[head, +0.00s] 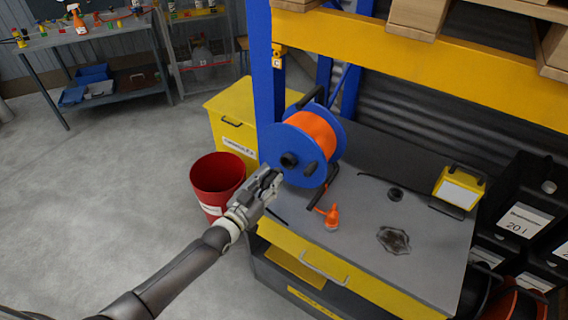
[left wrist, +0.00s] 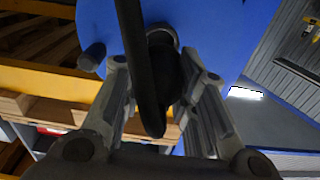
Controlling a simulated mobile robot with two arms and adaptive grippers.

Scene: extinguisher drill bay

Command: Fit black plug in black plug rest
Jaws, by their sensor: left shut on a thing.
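My left gripper (head: 268,182) is at the bench's left edge, just in front of the blue reel. In the left wrist view its fingers close around a dark object, which I take to be the black plug (left wrist: 166,75). A thick black cable (left wrist: 134,40) loops in front of it. The plug's front end is hidden. My right gripper is not in view.
The blue reel (head: 335,130) with orange cable stands on the grey bench (head: 350,240). A red bucket (head: 217,180) stands on the floor at left.

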